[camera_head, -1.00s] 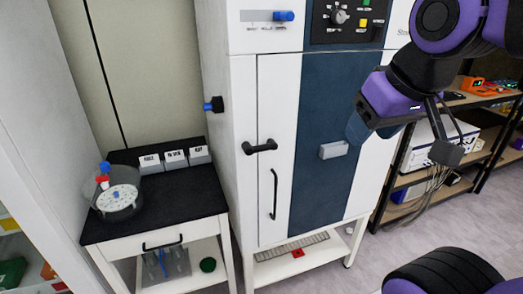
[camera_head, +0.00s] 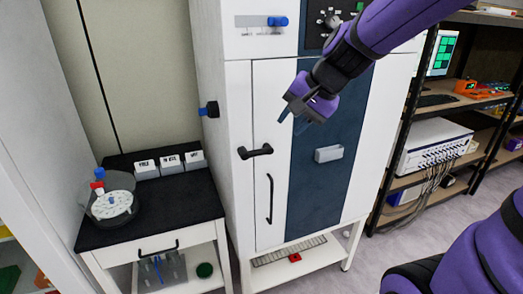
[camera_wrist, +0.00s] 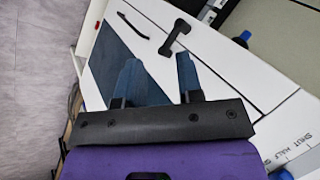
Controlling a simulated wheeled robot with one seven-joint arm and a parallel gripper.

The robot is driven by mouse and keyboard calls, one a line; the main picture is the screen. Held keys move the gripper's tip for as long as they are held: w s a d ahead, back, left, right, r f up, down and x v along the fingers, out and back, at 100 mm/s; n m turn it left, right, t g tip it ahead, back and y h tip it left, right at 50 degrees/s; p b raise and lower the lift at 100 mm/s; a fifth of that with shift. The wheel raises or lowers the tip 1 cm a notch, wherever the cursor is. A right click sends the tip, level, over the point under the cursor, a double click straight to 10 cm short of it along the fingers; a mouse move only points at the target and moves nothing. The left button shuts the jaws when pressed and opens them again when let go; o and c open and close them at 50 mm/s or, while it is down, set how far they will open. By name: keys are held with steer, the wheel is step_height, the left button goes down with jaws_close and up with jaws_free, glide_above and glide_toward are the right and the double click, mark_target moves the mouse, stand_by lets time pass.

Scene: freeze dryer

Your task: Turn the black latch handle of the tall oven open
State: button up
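The tall oven (camera_head: 240,190) is white with a dark blue panel on its front. Its black latch handle (camera_head: 255,151) sits level across the left part of the front, above a thin vertical black pull handle (camera_head: 270,199). My gripper (camera_head: 292,118) is in front of the oven, up and to the right of the latch, apart from it. In the wrist view the latch (camera_wrist: 174,37) shows beyond the fingertips, and my gripper (camera_wrist: 160,62) has its two blue-grey fingers spread with nothing between them.
A black-topped side table (camera_head: 200,205) with a clear round vessel (camera_head: 112,205) and labelled boxes (camera_head: 170,163) stands left of the oven. A shelf rack (camera_head: 405,178) with equipment stands at the right. A blue-tipped knob (camera_head: 211,108) sticks out of the oven's left side.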

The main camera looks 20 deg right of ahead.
mark_target(260, 151)
steer(key=w+d+f+m+t, duration=0.1)
steer(key=w+d+f+m, duration=0.3)
steer(key=w+f+m, duration=0.7)
steer(key=w+a+f, duration=0.1)
steer(key=w+f, duration=0.1)
steer(key=w+a+f+n, duration=0.1)
steer(key=w+f, duration=0.1)
steer(key=w+a+f+n, duration=0.1)
steer(key=w+a+f, duration=0.1)
steer(key=w, duration=0.1)
steer(key=shift+a+y, duration=0.1)
steer(key=shift+y, duration=0.3)
jaws_close()
